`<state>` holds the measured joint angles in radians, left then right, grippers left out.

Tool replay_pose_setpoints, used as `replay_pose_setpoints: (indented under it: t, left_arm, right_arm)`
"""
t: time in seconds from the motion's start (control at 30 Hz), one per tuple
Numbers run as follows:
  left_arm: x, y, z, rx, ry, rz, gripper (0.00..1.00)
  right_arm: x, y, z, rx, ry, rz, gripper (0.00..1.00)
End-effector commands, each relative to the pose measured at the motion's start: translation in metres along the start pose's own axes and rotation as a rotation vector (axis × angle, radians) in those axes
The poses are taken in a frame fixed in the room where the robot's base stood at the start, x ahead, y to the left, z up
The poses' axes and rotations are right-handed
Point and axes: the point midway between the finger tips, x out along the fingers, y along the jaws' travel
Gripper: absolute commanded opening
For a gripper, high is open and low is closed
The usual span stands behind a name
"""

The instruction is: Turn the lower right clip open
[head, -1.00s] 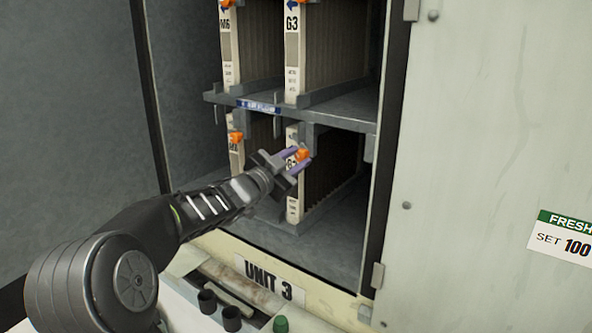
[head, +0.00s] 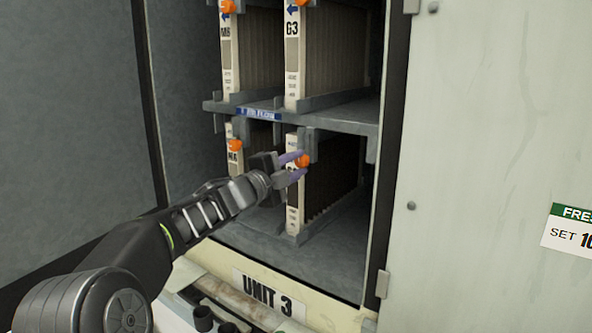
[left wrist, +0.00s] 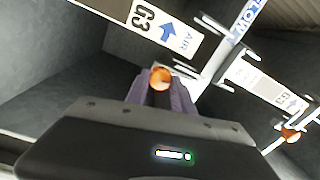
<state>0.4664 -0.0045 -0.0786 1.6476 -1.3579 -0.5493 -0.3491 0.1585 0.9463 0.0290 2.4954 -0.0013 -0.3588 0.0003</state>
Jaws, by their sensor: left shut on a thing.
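The lower right clip is an orange knob (head: 302,160) on the front of the lower right filter (head: 293,215). My left gripper (head: 296,167) is at this clip, with its purple fingers on either side of it, shut on it. In the left wrist view the orange clip (left wrist: 160,77) sits between the two fingertips (left wrist: 161,88). The gripper and arm partly cover the lower right filter's label. My right gripper is in neither view.
Other orange clips sit on the lower left filter (head: 234,145), the upper left filter (head: 227,50) and the upper right filter (head: 292,60). A grey shelf (head: 340,112) runs above the gripper. A pale door (head: 480,120) stands at the right.

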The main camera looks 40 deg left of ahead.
Motion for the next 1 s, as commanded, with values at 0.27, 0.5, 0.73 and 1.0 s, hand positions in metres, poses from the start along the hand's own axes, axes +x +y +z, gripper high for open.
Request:
replay_pose_setpoints:
  t: [0.27,0.5,0.73,1.0]
  left_arm:
    - [0.0001,0.0006,0.0,0.045,0.002,0.001,0.0]
    - [0.0001,0.0006,-0.0001,0.045,0.002,0.001,0.0]
    - [0.0001,0.0007,-0.0001,0.044,0.002,0.001,0.42]
    - [0.0001,0.0004,0.0,0.043,0.002,0.001,0.51]
  right_arm:
    - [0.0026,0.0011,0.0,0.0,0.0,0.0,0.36]
    - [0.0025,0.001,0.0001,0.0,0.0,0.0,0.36]
    - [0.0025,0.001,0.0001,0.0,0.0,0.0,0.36]
    - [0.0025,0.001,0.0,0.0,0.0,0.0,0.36]
